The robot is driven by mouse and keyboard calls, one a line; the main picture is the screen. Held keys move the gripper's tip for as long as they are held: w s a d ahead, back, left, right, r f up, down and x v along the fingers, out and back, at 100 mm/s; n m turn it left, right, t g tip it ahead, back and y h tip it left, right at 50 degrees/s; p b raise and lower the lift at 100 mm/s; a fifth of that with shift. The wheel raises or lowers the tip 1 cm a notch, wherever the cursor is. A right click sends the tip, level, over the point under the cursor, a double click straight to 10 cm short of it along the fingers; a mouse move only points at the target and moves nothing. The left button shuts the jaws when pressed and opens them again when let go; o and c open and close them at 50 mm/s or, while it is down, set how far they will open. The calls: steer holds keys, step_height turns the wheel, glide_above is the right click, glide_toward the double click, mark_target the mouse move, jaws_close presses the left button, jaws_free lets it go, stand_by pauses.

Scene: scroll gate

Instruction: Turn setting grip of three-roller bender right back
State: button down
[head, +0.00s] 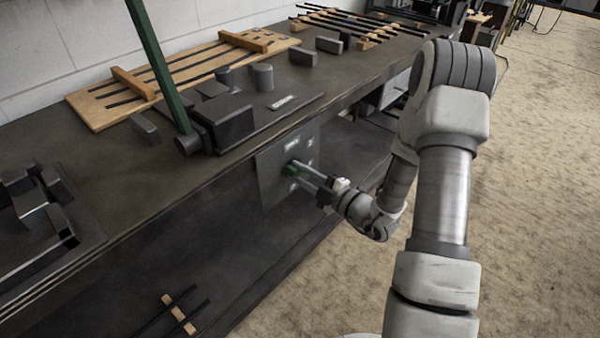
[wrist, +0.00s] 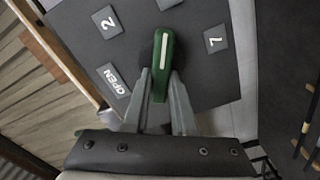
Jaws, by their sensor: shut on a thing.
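The setting grip is a green handle on a dark round hub; in the wrist view the grip (wrist: 163,62) stands nearly upright in the picture. It sits on a grey plate (wrist: 205,45) with pale labels, among them "2", "7" and "OPEN". My gripper (wrist: 162,98) has its two fingers closed on the lower part of the green grip. In the head view the plate (head: 266,178) is on the bench's front face, and my gripper (head: 297,172) reaches it from the right. The green grip is mostly hidden there by my fingers. The three-roller bender (head: 228,120) appears to be the dark machine above the plate.
A long green bar (head: 160,65) rises from the bench top beside the machine. Wooden racks (head: 190,75) with dark rods lie behind on the bench (head: 60,145). Small dark blocks stand about on it. The floor (head: 540,180) on the right is clear.

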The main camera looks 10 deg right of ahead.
steer(key=shift+n, duration=0.3)
steer(key=shift+f+n+p, duration=0.1)
steer(key=shift+n+p, duration=0.5)
steer(key=shift+n, duration=0.4)
steer(key=n, duration=0.1)
steer(key=n+p, duration=0.1)
steer(key=n, duration=0.1)
steer(key=shift+f+n, duration=0.2)
steer(key=shift+n, duration=0.1)
steer(key=n, duration=0.5)
steer(key=f+n, duration=0.1)
steer(key=n, duration=0.5)
steer(key=d+n, duration=0.1)
steer(key=n, duration=0.4)
steer(key=shift+w+f+n, duration=0.25)
steer(key=shift+w+n, duration=0.05)
steer(key=c, duration=0.7)
jaws_free()
